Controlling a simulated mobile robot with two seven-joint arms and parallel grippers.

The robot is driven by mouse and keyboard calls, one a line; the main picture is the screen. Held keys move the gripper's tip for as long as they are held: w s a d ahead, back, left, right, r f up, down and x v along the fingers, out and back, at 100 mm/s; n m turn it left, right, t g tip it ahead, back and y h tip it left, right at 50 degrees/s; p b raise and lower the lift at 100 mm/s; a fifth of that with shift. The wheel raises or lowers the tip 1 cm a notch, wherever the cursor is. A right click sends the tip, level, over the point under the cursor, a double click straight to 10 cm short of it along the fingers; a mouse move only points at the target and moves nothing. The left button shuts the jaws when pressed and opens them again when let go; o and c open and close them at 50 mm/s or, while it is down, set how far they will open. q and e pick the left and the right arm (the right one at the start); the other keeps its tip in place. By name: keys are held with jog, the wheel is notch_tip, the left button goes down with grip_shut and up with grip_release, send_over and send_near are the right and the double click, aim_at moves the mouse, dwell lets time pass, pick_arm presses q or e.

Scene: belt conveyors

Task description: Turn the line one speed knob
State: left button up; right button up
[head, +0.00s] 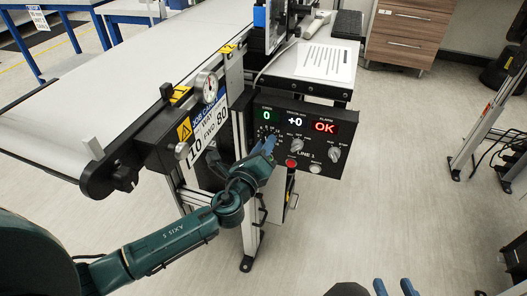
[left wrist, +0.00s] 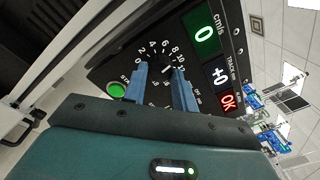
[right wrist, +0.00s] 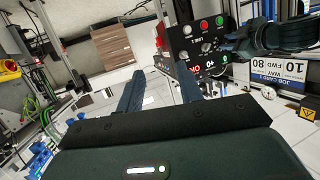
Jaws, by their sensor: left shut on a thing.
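The line one control panel (head: 345,115) hangs under the conveyor side, with a green display reading 0, a white +0 and a red OK. My left gripper (head: 268,146) is at the panel's left part and covers the speed knob in the head view. In the left wrist view my left gripper (left wrist: 162,80) has a finger on each side of the dark speed knob (left wrist: 163,72) and is shut on it. A number scale from 0 upward rings the knob; its pointer is hard to read. My right gripper (right wrist: 160,90) is open and empty, away from the panel; its fingertips (head: 395,287) show at the head view's bottom edge.
Beside the speed knob are a green button (left wrist: 116,90), a selector knob (head: 296,145), a red button (head: 291,163) and another knob (head: 334,155). The conveyor belt (head: 130,60) lies above left.

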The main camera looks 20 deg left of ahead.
pick_arm(q)
jog(key=shift+n+y+b, duration=0.3)
jog(key=shift+n+b, duration=1.1)
jog(key=shift+n, duration=2)
pick_arm(e)
jog(key=shift+n+g+y, duration=0.3)
jog(key=shift+n, duration=0.4)
jog(key=shift+w+a+f, duration=0.2)
jog(key=shift+a+f, duration=0.1)
jog(key=shift+f, duration=0.35)
jog(key=shift+w+a+f, duration=0.25)
jog(key=shift+a+f, duration=0.1)
jog(key=shift+f, duration=0.35)
jog(key=shift+w+a+f, duration=0.2)
jog(key=shift+a+f, duration=0.1)
jog(key=shift+f, duration=0.35)
pick_arm(q)
jog(key=o, duration=1)
jog(key=shift+c, duration=0.2)
